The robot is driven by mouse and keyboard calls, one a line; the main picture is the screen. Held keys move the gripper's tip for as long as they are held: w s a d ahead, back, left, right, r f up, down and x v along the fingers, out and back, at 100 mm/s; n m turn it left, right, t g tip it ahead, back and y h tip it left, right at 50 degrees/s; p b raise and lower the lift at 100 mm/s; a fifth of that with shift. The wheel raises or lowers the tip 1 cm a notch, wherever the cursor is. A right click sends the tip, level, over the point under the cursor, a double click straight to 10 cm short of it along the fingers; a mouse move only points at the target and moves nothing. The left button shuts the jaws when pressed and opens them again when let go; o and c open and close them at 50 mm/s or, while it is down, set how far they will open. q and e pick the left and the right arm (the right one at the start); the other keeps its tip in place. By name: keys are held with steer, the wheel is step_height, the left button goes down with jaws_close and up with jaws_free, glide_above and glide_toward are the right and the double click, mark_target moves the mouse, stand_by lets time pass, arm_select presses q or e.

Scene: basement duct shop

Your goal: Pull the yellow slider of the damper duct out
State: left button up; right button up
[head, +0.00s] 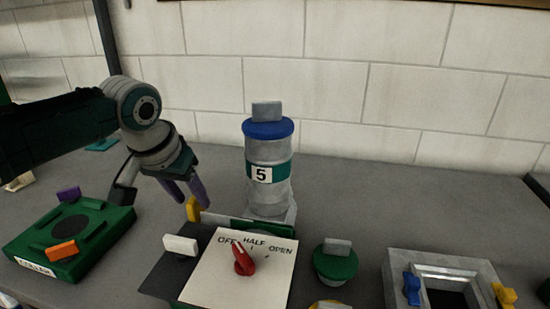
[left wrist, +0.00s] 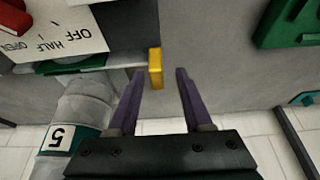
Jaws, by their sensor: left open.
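The damper duct (head: 268,196) is a grey upright cylinder with a blue cap, a grey block on top and a teal band marked 5. It also shows in the left wrist view (left wrist: 80,108). Its yellow slider (head: 193,209) is a small tab on a pale strip at the left of the duct's base. My left gripper (head: 195,199) has purple fingers, open and pointing down at the slider. In the left wrist view the yellow tab (left wrist: 155,68) appears between the fingertips (left wrist: 160,74), nearer the left one; contact cannot be told. My right gripper is not in view.
A white panel (head: 215,278) with a red knob stands in front of the duct. A green box (head: 110,232) with purple and orange tabs lies left. A green round cap (head: 335,265) and a grey square frame (head: 395,268) lie right. A block wall runs behind.

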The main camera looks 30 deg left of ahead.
arm_select(q)
steer(key=p+v, duration=0.1)
steer(key=v, duration=0.8)
steer(key=shift+s+r+p, duration=0.2)
steer(key=shift+r+p, duration=0.05)
steer(key=shift+p, duration=0.15)
